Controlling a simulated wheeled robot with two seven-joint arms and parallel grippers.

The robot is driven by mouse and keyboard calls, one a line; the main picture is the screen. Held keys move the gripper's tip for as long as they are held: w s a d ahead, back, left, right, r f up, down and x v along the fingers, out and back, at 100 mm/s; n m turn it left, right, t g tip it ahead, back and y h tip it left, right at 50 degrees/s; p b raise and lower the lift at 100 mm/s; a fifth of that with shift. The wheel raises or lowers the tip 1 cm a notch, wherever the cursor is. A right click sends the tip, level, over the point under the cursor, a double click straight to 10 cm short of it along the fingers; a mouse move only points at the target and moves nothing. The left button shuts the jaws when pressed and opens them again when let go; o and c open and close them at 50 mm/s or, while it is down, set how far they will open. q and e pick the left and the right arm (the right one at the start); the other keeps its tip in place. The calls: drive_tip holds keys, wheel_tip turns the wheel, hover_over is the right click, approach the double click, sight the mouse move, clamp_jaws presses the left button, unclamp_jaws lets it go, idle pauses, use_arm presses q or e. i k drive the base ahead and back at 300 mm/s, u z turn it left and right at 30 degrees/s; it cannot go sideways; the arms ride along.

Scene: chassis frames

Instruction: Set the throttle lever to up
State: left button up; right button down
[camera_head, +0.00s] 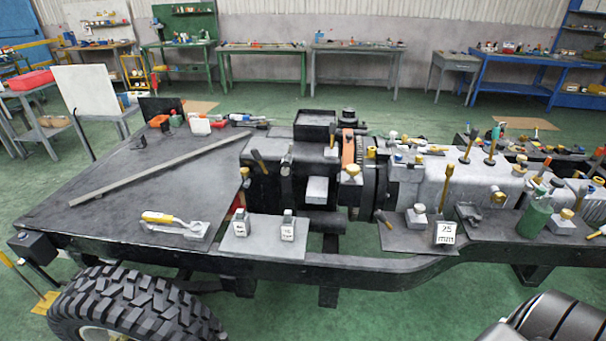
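No part is plainly marked as the throttle lever, so I cannot tell which one it is. A lever with a yellow handle (160,218) lies nearly flat on a grey base plate (190,231) on the left part of the chassis deck. Neither of my grippers shows in the head view.
The black chassis frame (330,262) spans the view above a large tyre (135,307). A long grey bar (150,176) lies across the deck. Two small labelled blocks sit on a grey plate (262,247). Workbenches line the back.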

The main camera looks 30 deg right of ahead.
sight(287, 159)
drive_tip(key=u, duration=0.05)
drive_tip(key=k, duration=0.4)
drive_tip(key=z, duration=0.7)
drive_tip(key=i, duration=1.25)
drive_tip(key=u, duration=0.65)
